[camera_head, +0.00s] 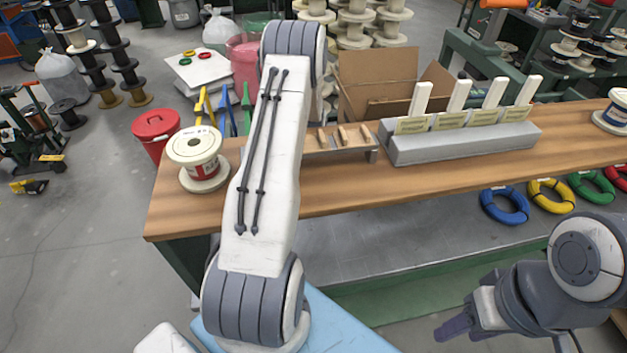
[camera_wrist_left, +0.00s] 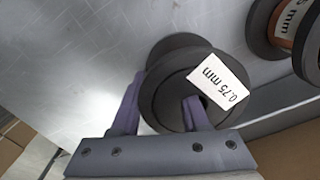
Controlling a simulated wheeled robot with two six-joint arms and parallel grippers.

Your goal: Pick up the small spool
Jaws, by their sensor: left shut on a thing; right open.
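A dark grey spool with a white label reading 0.75 mm (camera_wrist_left: 165,103) shows in the left wrist view. My left gripper (camera_wrist_left: 163,105) is shut on this spool, one purple finger at its hub hole and the other at its far side. A smooth grey metal surface lies behind the spool; I cannot tell whether they touch. In the head view the left gripper and this spool are hidden, with my left arm across the middle. My right gripper (camera_head: 458,327) is open and empty at the lower right, in front of the bench.
Another dark spool (camera_wrist_left: 262,30) is at the upper right of the left wrist view. Coloured rings (camera_head: 505,206) lie below.

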